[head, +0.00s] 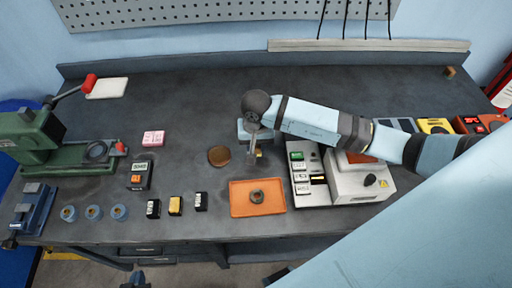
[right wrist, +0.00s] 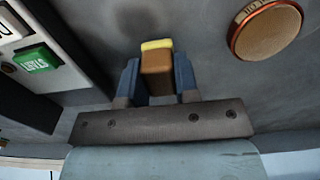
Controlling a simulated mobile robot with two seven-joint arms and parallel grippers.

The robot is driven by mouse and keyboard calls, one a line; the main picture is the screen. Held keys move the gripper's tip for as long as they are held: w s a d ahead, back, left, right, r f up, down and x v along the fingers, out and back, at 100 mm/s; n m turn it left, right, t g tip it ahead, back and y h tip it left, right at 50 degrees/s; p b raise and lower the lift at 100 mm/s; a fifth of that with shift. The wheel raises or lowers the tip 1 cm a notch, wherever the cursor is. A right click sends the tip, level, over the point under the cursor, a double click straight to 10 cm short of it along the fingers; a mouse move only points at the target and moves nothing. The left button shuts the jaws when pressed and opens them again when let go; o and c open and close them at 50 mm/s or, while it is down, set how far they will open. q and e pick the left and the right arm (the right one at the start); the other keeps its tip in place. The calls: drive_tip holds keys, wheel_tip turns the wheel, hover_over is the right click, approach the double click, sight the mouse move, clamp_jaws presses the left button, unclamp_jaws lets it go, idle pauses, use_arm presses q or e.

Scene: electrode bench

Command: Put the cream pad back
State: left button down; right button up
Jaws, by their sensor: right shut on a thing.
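My right gripper (head: 254,152) is over the middle of the bench, behind the orange tray. In the right wrist view, the right gripper (right wrist: 156,80) is shut on a small brown block with a pale yellow, cream-like end (right wrist: 156,47). The fingers grip it from both sides. Its height above the bench is hard to tell. A flat off-white slab (head: 107,88) lies at the back left of the bench, apart from both grippers. A dark part of my left gripper (head: 135,281) shows at the bottom edge, too small to tell open or shut.
The orange tray (head: 237,207) holds a dark ring (head: 257,196). A round brown disc (head: 219,156) lies left of my right gripper. A white machine with buttons (head: 312,180) stands to the right. A green press (head: 60,150) stands at left. The back middle is clear.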

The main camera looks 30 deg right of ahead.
wheel_tip(320, 180, down, 2)
drive_tip(key=shift+f, duration=0.15)
drive_tip(key=shift+f, duration=0.1)
drive_tip(key=shift+f, duration=0.15)
drive_tip(key=o, duration=0.9)
drive_tip(key=shift+c, duration=0.2)
